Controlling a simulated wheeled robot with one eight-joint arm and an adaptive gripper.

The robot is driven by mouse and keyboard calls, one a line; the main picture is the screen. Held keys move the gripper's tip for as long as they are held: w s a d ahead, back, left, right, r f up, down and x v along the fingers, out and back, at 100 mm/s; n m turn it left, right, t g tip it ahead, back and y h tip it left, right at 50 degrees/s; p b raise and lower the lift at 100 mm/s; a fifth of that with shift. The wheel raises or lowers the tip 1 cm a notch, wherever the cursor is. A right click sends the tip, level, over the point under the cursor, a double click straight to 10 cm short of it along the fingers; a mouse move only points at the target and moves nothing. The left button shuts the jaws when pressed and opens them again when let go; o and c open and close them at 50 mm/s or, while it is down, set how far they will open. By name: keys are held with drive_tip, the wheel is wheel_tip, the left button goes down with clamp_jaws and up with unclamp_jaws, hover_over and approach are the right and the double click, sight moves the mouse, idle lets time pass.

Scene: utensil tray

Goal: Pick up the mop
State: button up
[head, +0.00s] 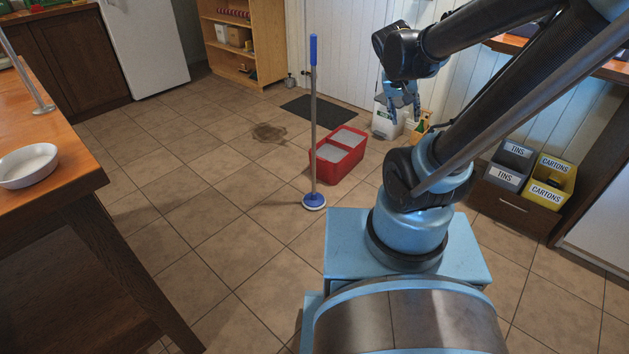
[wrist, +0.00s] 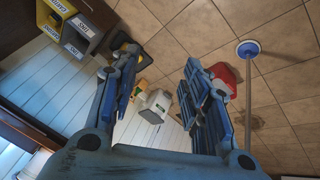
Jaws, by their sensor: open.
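The mop (head: 313,120) stands upright on the tiled floor in the head view, with a blue grip on top, a grey pole and a round blue and white head at the bottom. It stands just left of a red bucket (head: 338,158) with two compartments. My gripper (head: 405,112) is open and empty, up and to the right of the mop and apart from it. In the wrist view the mop (wrist: 249,95) shows to the right of my gripper (wrist: 160,80), its lower pole and head clear. Its upper end is partly hidden by my right finger.
A white bin (head: 387,120) stands by the white wall. Tins and cartons boxes (head: 527,170) sit on a low cabinet at the right. A wooden counter with a white bowl (head: 27,165) is at the left. A dark stain (head: 269,132) marks the floor; tiles left of the mop are clear.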

drive_tip(key=w+a+r+t+h, duration=0.2)
drive_tip(key=w+a, duration=0.2)
drive_tip(key=w, duration=0.7)
drive_tip(key=m+t, duration=0.2)
drive_tip(key=t, duration=0.9)
approach(312, 70)
drive_tip(key=x, duration=0.5)
drive_tip(key=shift+w+d+f, duration=0.15)
drive_tip(key=shift+d+f, duration=0.05)
drive_tip(key=shift+d, duration=0.1)
drive_tip(key=shift+r+x, duration=0.1)
drive_tip(key=shift+x, duration=1.3)
drive_tip(key=shift+r+x, duration=0.15)
drive_tip(key=shift+x, duration=1.3)
drive_tip(key=shift+a, duration=0.15)
clamp_jaws()
